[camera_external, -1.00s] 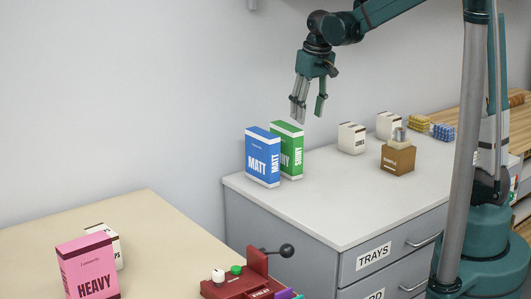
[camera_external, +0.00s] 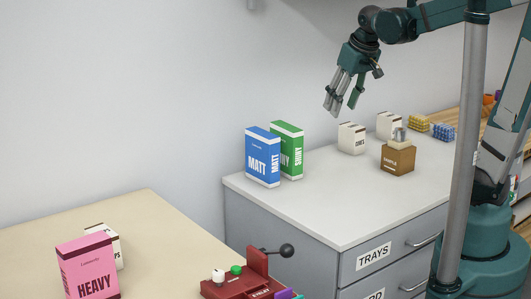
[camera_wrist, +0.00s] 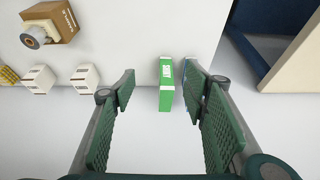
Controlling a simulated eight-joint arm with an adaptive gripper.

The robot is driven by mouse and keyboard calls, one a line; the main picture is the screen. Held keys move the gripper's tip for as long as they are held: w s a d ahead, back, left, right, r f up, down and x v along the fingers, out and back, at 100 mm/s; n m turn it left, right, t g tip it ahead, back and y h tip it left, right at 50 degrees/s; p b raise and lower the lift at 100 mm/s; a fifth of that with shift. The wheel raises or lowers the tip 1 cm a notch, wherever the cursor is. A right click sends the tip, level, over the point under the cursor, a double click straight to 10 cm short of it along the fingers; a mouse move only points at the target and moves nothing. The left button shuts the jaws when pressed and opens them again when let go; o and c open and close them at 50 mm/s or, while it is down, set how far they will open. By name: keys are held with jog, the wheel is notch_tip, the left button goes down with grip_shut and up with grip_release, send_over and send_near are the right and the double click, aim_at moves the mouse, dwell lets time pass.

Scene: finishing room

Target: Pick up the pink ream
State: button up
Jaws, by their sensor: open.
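The pink ream (camera_external: 90,266), marked HEAVY, stands upright on the beige table at the lower left of the external view. It does not show clearly in the wrist view. My gripper (camera_external: 341,113) is open and empty, in the air above the grey cabinet, far to the right of the pink ream and higher. In the wrist view my gripper's fingers (camera_wrist: 160,120) are spread, with the green SHINY ream (camera_wrist: 166,84) seen between and beyond them. The green ream (camera_external: 291,150) stands on the cabinet below and left of my gripper.
A blue MATT ream (camera_external: 262,157) stands against the green one on the grey cabinet (camera_external: 330,205). White boxes (camera_external: 351,138) and a brown box (camera_external: 397,160) stand to the right. A white box is behind the pink ream. A red lever device (camera_external: 238,282) sits right of it.

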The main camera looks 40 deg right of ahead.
aim_at(107, 235)
jog(key=shift+s+f+t, duration=1)
jog(key=shift+s+t, duration=0.3)
jog(key=shift+s, duration=5.9)
jog(key=w+a+r+m+g+y, duration=0.1)
jog(key=w+a+m+y, duration=0.3)
jog(key=a, duration=1)
jog(key=w+a+m+y, duration=0.1)
jog(key=w+a+y, duration=0.35)
jog(key=a, duration=1.05)
jog(key=w+a+r+m+g+y, duration=0.15)
jog(key=w+a, duration=0.45)
jog(key=a, duration=0.8)
jog(key=s+a+f+m+g+y, duration=0.1)
jog(key=s+a+f+m+y, duration=0.1)
jog(key=a, duration=0.9)
jog(key=s+a+f+m+g+y, duration=0.1)
jog(key=a+f+m+g+y, duration=0.15)
jog(key=a, duration=0.85)
jog(key=shift+s+a+f+m+g+y, duration=0.55)
jog(key=shift+s+a+f+m, duration=0.5)
jog(key=shift+s+a, duration=1.5)
jog(key=shift+s+a+f+m+g+y, duration=0.3)
jog(key=shift+s+a+f+m+y, duration=0.55)
jog(key=shift+a, duration=2.75)
jog(key=shift+s+a+f+m+g+y, duration=0.4)
jog(key=shift+s+a+f+m, duration=0.8)
jog(key=shift+s+a, duration=1.55)
jog(key=shift+w+a+f, duration=0.2)
jog(key=shift+w+a, duration=0.15)
jog(key=shift+a, duration=0.1)
